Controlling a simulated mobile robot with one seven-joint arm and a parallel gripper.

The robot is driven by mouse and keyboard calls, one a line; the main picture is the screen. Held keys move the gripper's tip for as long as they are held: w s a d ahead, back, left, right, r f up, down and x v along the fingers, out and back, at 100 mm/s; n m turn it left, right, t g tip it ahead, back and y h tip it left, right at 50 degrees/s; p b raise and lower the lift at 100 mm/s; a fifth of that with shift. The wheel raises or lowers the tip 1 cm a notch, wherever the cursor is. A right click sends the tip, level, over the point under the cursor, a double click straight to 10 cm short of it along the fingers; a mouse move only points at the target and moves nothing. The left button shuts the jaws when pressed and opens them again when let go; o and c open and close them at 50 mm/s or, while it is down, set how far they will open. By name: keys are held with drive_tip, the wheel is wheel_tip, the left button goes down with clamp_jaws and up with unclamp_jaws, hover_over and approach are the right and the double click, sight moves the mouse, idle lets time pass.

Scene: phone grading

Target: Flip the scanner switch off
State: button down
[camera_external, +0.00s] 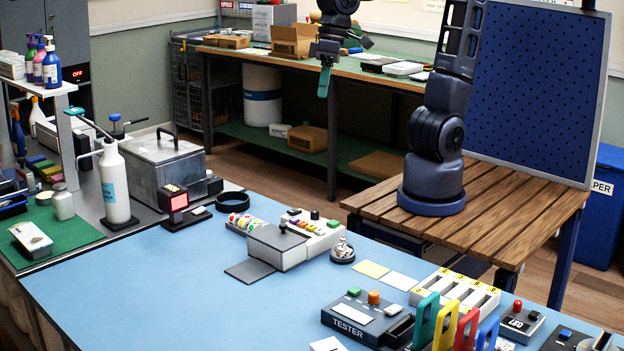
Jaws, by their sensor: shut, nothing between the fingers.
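A small black device with a lit red face (174,201) stands upright at the back left of the blue table; it looks like the scanner. A low black base (188,217) lies at its foot. The scanner's switch is too small to make out. My gripper (323,90) points down with teal fingertips shut together and nothing between them. It hangs in the air in front of the back workbench, up and to the right of the scanner, well apart from it.
A black ring (232,202) and a grey device with colored buttons (290,243) are right of the scanner. A metal box (162,170) and white pump bottle (115,185) stand at left. The tester (366,317) and colored holders crowd the front right. The blue table's front left is clear.

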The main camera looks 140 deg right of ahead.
drive_tip(key=w+d+f+m+g, duration=0.1)
drive_tip(key=w+d+f+m, duration=0.2)
drive_tip(key=w+d+m, duration=0.4)
drive_tip(key=m+g, duration=0.4)
drive_tip(key=m, duration=1.4)
hover_over(201, 208)
drive_tip(key=w, duration=0.2)
wheel_tip(201, 208, down, 20)
drive_tip(key=shift+w+f, duration=0.15)
drive_tip(key=shift+f, duration=0.05)
drive_tip(key=shift+f, duration=0.15)
drive_tip(key=f, duration=0.4)
drive_tip(key=s+f, duration=0.1)
drive_tip(key=f, duration=0.4)
drive_tip(key=s+f, duration=0.1)
drive_tip(key=f, duration=0.3)
drive_tip(key=shift+f, duration=0.3)
drive_tip(key=shift+t, duration=0.3)
